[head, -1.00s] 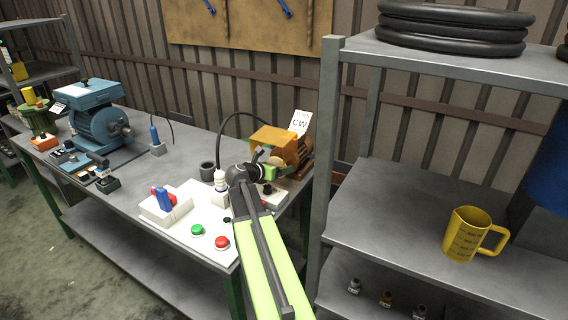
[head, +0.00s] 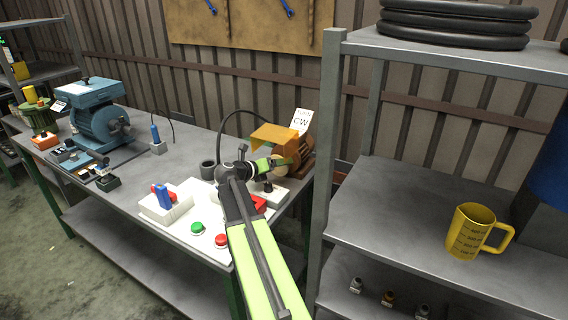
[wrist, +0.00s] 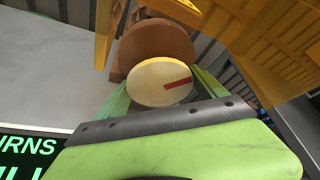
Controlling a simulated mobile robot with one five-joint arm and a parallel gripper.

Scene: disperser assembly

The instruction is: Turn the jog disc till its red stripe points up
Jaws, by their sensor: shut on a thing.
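The jog disc (wrist: 155,84) is a round cream face in the wrist view, in front of a larger brown round part. Its red stripe (wrist: 178,82) runs from near the middle toward the right edge, tilted slightly up in that picture. My gripper (wrist: 160,88) has a green finger on each side of the disc and is shut on it. In the head view my gripper (head: 273,163) reaches the front of the orange-brown motor unit (head: 299,150). The disc's stripe cannot be made out there.
An orange guard (wrist: 265,45) overhangs the disc closely. A card reading CW (head: 301,122) stands behind the motor. Green (head: 197,228) and red (head: 222,240) buttons lie on the bench near my arm. A grey shelf (head: 430,220) with a yellow jug (head: 475,232) stands to the right.

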